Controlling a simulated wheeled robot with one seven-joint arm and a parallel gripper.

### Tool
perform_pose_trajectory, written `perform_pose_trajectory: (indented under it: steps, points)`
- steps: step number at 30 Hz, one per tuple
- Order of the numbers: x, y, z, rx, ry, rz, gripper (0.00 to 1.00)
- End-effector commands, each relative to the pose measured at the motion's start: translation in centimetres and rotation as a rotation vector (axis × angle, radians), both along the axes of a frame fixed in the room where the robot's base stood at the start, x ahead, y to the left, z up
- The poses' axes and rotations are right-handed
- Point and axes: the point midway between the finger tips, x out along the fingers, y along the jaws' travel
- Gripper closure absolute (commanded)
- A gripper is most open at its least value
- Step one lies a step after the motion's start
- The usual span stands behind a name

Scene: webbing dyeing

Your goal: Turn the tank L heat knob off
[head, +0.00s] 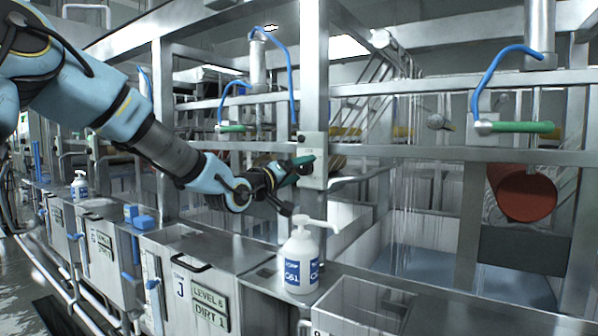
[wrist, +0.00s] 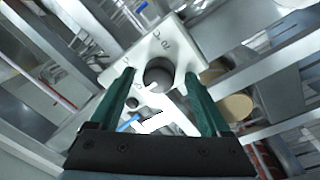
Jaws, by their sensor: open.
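A pale control plate (head: 314,150) is fixed to an upright steel post in the head view. No letter L is readable on the plate.
A white pump bottle (head: 300,262) stands on the steel ledge below my gripper. Steel rails, blue hoses and a red roller (head: 527,193) lie to the right.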

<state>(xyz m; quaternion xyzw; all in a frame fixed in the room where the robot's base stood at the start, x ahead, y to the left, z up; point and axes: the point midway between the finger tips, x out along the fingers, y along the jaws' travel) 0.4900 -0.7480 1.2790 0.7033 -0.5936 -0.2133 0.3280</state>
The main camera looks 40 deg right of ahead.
Motion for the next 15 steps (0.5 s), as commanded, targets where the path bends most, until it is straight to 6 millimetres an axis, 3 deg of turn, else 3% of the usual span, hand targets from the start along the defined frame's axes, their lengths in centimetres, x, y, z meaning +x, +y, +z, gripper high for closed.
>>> perform_pose_trajectory:
  steps: [5, 15]
  points:
    - [-0.1, 0.9, -0.1, -0.001, -0.002, 0.002, 0.19]
    - [-1.4, 7.1, -0.8, 0.000, -0.005, 0.004, 0.19]
